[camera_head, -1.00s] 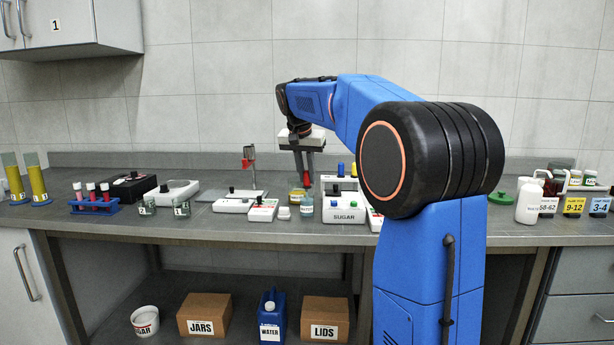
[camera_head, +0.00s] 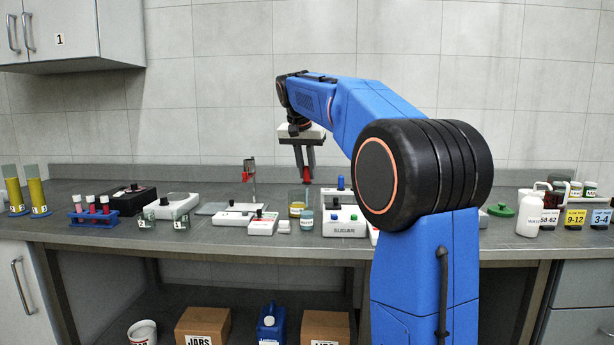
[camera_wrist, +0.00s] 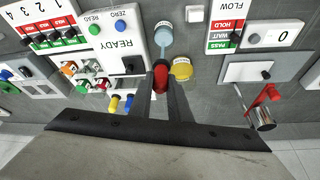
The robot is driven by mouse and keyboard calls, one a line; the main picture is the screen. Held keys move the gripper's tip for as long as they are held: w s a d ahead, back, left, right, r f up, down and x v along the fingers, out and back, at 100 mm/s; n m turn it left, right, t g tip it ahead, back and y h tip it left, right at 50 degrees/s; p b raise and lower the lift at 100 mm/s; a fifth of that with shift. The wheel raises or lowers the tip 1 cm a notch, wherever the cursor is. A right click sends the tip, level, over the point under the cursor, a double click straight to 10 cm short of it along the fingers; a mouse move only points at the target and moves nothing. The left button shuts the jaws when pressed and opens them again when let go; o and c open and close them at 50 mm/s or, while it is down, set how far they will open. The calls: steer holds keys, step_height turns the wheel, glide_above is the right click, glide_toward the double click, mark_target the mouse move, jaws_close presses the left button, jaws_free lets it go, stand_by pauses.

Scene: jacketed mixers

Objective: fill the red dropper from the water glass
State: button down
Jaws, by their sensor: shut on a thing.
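My gripper (camera_wrist: 160,82) is shut on the red dropper (camera_wrist: 160,73), gripping its red bulb. In the head view my gripper (camera_head: 306,174) hangs pointing down above the bench, clear of the jars beneath it. A small round vessel with pale blue contents and a white label (camera_wrist: 163,36), seemingly the water glass, lies just beyond the bulb in the wrist view; it also shows in the head view (camera_head: 306,220). A pale dropper tube seems to overlap it, but I cannot tell whether the tip is inside or above. The dropper's fill is not readable.
A yellow jar (camera_wrist: 182,69) stands right beside the blue vessel. A white READY device (camera_wrist: 118,42) is close on the left in the wrist view. A metal stand with a red holder (camera_wrist: 264,106) is on the right. Several devices and jars crowd the bench.

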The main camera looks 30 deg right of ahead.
steer(key=shift+r, duration=1.3)
